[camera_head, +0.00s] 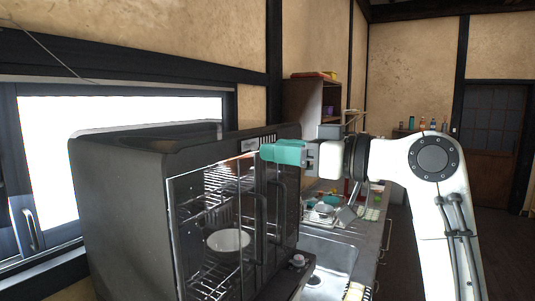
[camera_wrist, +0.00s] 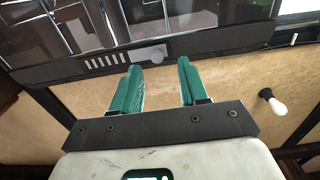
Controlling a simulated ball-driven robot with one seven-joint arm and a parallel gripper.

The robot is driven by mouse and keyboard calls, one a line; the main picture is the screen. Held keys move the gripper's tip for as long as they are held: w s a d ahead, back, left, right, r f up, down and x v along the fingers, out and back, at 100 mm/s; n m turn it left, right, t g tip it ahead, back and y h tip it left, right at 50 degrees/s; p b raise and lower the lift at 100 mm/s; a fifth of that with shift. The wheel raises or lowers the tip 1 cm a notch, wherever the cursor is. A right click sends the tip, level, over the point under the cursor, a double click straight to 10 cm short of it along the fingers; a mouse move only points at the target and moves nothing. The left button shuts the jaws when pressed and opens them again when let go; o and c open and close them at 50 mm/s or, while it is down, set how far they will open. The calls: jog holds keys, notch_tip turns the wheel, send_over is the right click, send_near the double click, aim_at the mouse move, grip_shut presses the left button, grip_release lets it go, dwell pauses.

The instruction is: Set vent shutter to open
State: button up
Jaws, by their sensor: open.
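In the head view the vent slots (camera_head: 258,143) are at the upper front of the dark oven (camera_head: 120,200), partly hidden by my gripper. My gripper (camera_head: 264,152) has teal fingers reaching left to the oven's upper front.
A knob (camera_head: 298,260) is on the panel below. A sink (camera_head: 325,255) and dish rack are to the right. A bright window (camera_head: 50,150) is behind.

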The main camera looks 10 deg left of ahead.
jog(key=b+v, duration=0.1)
jog(key=v, duration=0.6)
